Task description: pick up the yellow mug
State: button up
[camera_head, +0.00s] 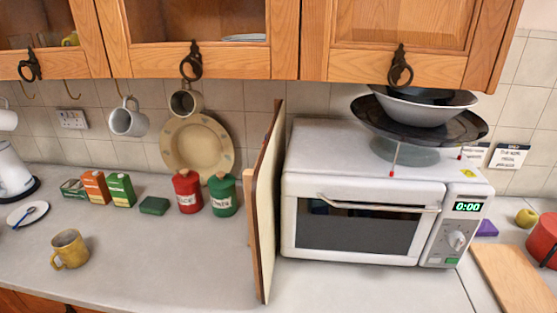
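A yellow mug (70,248) with brownish patches stands upright on the grey counter at the lower left, close to the counter's front edge. Its handle points to the left and nothing touches it. My gripper is not in view.
A white saucer (27,214) with a blue spoon lies behind the mug to the left. Small boxes (95,187), a red canister (187,192) and a green canister (223,195) stand along the back. An upright board (264,205) and a microwave (360,215) bound the right. Cabinets (200,55) hang above.

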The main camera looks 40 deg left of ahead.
aim_at(68, 246)
jog(key=u, duration=2.95)
jog(key=i+z, duration=0.1)
jog(key=z, duration=0.25)
jog(key=j+z, duration=0.15)
jog(key=z, duration=0.2)
jog(key=i+j+z, duration=0.1)
jog(key=z, duration=0.3)
jog(key=i+j+z, duration=0.25)
jog(key=j+z, duration=0.25)
jog(key=j, duration=0.2)
jog(key=i+j+z, duration=0.2)
jog(key=j, duration=0.6)
jog(key=k, duration=0.1)
